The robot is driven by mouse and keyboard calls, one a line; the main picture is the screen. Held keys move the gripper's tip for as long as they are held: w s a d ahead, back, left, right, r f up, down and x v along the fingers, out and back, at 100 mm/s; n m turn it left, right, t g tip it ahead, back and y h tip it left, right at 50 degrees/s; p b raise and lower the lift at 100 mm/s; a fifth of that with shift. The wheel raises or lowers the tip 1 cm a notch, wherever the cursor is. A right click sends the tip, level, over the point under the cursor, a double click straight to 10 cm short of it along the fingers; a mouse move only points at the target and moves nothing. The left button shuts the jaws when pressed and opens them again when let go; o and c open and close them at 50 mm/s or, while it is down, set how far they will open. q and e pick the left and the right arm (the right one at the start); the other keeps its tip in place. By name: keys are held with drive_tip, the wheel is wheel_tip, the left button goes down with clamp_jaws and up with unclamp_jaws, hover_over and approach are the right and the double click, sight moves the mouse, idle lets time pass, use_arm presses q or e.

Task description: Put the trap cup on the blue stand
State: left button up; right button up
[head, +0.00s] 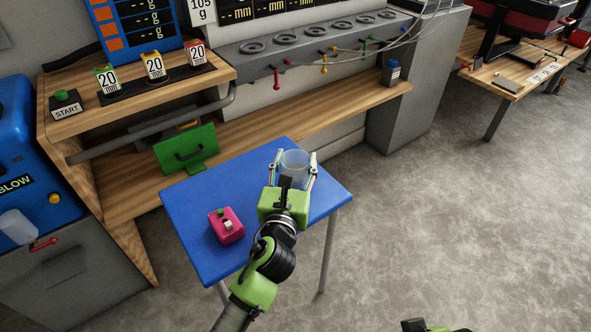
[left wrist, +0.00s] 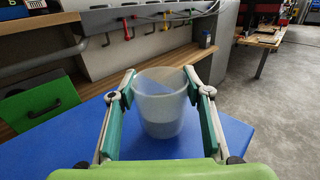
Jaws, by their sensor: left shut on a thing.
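The trap cup (head: 294,163) is a translucent, pale, upright cup at the back right part of the blue stand (head: 190,205). My left gripper (head: 294,168) is shut on the cup, with one finger on each side of it. In the left wrist view the cup (left wrist: 160,108) sits between the two fingers, with the blue stand top (left wrist: 70,145) under and around it. I cannot tell whether its base touches the stand. Only a small green and black part of my right arm shows at the bottom edge of the head view; its fingers are not seen.
A pink box (head: 226,228) with a small switch sits on the stand's left part. A wooden bench (head: 330,112) runs behind the stand, with a green panel (head: 183,152) at its left. A blue blower machine (head: 30,170) stands at the left. Floor is open at the right.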

use_arm(q)
drive_tip(key=shift+f+b, duration=0.35)
drive_tip(key=shift+f, duration=0.4)
drive_tip(key=shift+f, duration=0.1)
drive_tip(key=o, duration=1.2)
drive_tip(key=shift+s, duration=0.4)
drive_tip(key=s, duration=0.3)
drive_tip(key=s+a, duration=0.1)
drive_tip(key=s, duration=0.3)
drive_tip(key=s+a+p, duration=0.1)
drive_tip(key=s, duration=0.3)
